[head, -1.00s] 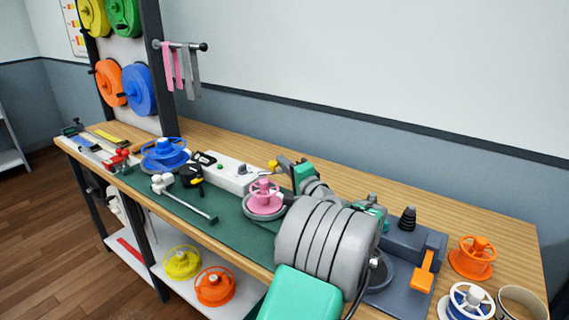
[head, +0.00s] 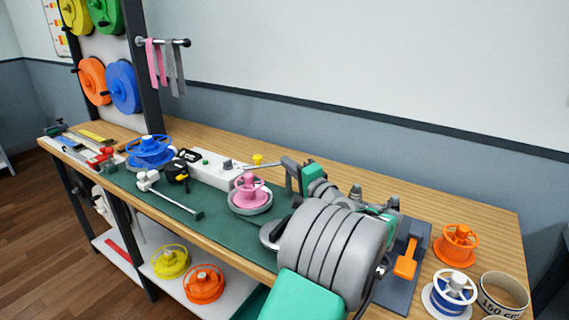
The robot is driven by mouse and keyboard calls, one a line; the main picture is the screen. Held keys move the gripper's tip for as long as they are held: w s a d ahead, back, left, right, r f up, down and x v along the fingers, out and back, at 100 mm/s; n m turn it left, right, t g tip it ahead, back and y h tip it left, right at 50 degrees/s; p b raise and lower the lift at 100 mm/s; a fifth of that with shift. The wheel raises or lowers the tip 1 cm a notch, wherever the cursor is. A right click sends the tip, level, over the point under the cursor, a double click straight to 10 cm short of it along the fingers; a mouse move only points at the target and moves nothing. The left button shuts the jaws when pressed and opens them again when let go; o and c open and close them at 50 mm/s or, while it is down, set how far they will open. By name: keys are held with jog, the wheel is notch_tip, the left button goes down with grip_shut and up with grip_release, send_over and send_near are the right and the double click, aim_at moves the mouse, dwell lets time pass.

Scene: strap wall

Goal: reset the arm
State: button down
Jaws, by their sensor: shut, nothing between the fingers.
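My arm fills the lower middle of the head view, with a grey ribbed link and teal covers. Its far end, with a teal cap, reaches over the back of the workbench (head: 420,206). My gripper (head: 287,170) is small and dark grey there, close to the right end of a white box (head: 215,171). It is shut, and I see nothing held in it. The fingertips are hard to make out.
An orange reel (head: 456,245), a blue-and-white reel (head: 449,293) and a round tin (head: 504,291) stand at the right. Pink and grey straps (head: 157,64) hang from a peg.

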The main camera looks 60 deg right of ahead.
jog(key=s, duration=0.3)
jog(key=shift+f, duration=0.1)
